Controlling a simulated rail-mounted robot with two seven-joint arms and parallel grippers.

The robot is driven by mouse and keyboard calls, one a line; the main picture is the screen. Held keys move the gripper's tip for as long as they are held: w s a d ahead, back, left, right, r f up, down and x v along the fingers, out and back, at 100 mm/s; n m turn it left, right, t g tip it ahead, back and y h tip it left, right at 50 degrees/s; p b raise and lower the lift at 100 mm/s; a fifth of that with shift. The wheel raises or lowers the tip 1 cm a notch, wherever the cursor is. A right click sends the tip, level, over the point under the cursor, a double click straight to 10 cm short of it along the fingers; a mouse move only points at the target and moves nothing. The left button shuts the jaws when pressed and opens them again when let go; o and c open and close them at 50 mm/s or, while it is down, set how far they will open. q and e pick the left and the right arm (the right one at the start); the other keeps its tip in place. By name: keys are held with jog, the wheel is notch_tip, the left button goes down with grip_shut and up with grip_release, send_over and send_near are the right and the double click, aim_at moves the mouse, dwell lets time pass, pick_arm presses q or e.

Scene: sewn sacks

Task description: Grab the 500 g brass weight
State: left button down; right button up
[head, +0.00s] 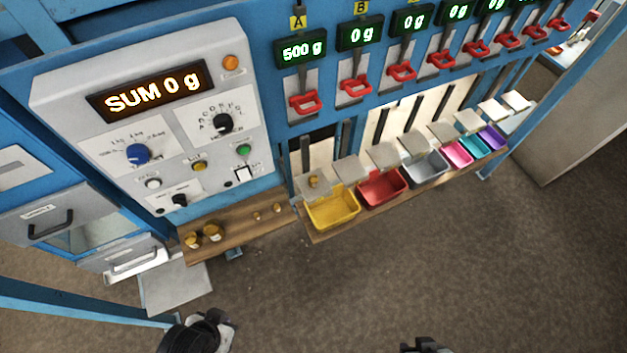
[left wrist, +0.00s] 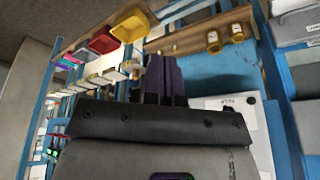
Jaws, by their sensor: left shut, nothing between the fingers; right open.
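A small brass weight (head: 314,181) stands on the pale plate under display A (head: 301,50), which reads 500 g. Two larger brass weights (head: 211,232) stand at the left of the wooden shelf, and two smaller ones (head: 277,207) stand further right on it. The larger pair also shows in the left wrist view (left wrist: 237,32). Their markings are too small to read. My left gripper (head: 222,330) is low at the bottom of the head view, away from the weights. Its fingers (left wrist: 165,75) are shut and empty. My right gripper (head: 427,345) is open, partly cut off at the bottom edge.
A yellow bin (head: 332,208), a red bin (head: 382,187), a grey bin (head: 425,166) and smaller coloured bins line the ledge below the plates. Red handles (head: 305,103) hang above. The control panel (head: 150,110) reads SUM 0 g. The floor in front is clear.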

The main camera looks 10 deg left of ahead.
pick_arm(q)
jog(key=c, duration=1.8)
grip_release()
jog(key=shift+c, duration=0.2)
jog(key=o, duration=1.3)
